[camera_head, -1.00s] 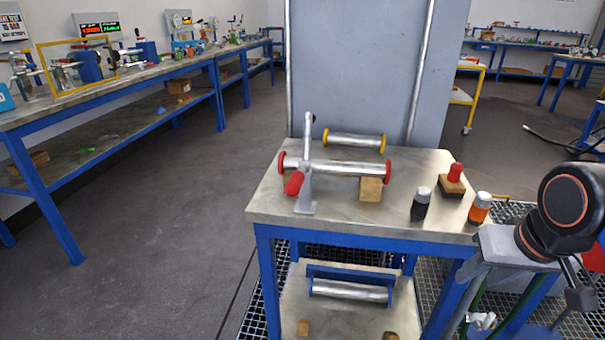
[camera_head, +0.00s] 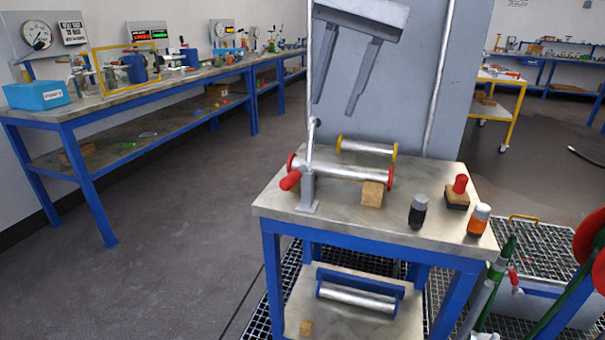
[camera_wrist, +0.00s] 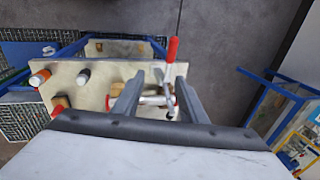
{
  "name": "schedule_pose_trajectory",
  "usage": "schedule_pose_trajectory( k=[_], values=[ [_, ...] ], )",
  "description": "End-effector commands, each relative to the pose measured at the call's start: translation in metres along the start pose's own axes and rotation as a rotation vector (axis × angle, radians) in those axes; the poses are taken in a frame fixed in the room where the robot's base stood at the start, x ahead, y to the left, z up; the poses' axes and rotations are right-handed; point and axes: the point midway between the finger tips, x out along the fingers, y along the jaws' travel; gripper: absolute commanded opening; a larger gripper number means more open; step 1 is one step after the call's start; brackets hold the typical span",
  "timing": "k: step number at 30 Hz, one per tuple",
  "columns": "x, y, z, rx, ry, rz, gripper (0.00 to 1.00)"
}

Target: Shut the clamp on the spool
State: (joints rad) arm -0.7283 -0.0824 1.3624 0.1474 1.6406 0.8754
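A spool (camera_head: 340,172) with red end flanges lies on the small bench, propped on wooden blocks. A grey clamp (camera_head: 308,188) stands at its left end. The clamp's arm points up, with a dark tip, and its red handle (camera_head: 290,180) sticks out low toward the front left. My gripper (camera_head: 337,108) is open and empty, fingers downward, above and apart from the clamp and spool in the head view. In the wrist view the red handle (camera_wrist: 172,49) and the spool (camera_wrist: 153,100) appear between and beyond the open fingers (camera_wrist: 158,98); part of the spool is hidden.
A yellow-flanged spool (camera_head: 366,147) lies behind on the bench (camera_head: 375,225). A black bottle (camera_head: 418,211), an orange bottle (camera_head: 479,220) and a red-handled stamp (camera_head: 458,192) stand at the right. A grey panel rises behind. The bench's front left is clear.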

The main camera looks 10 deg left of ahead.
Motion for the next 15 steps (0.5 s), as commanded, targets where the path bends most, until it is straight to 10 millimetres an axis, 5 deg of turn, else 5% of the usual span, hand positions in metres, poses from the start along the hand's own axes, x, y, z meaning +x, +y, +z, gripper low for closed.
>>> schedule_pose_trajectory(
  k=[6,15],
  values=[
    [-0.006,-0.036,0.012,0.006,-0.031,0.005,0.38],
    [0.021,-0.036,0.015,0.007,-0.034,0.007,0.38]
  ],
)
